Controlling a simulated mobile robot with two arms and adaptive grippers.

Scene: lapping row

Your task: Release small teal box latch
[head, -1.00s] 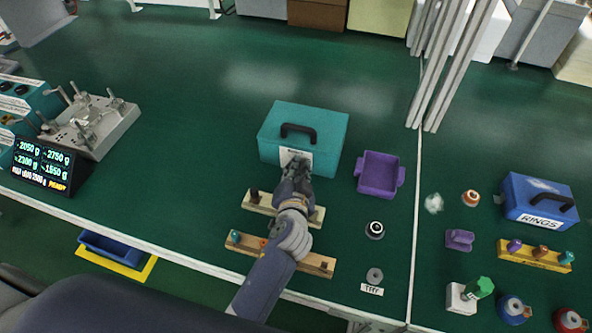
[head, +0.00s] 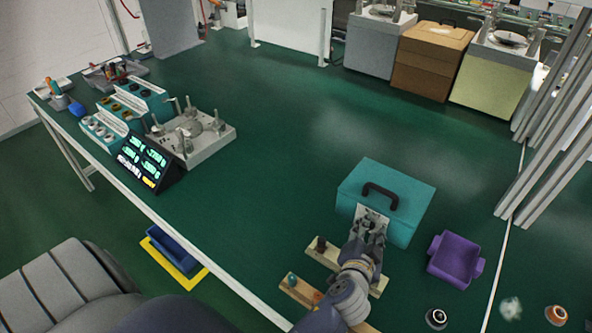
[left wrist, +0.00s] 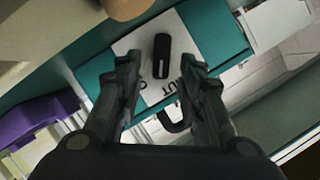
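The small teal box (head: 408,215) stands closed on the green bench, with a black carry handle (head: 380,190) on its lid. My left gripper (head: 370,224) is at the box's front face, over its white label. In the left wrist view, the black latch (left wrist: 162,55) shows on the white label (left wrist: 133,43) of the teal box (left wrist: 212,27). My left gripper (left wrist: 160,75) is open there, with one finger on each side of the latch in the picture. I cannot tell whether either finger touches it. My right gripper is not in view.
A purple tray (head: 455,262) stands right of the box. Wooden peg strips (head: 322,254) lie below my left gripper. A grey fixture plate (head: 205,145) and a dark display (head: 145,165) stand at left. The bench behind the box is clear.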

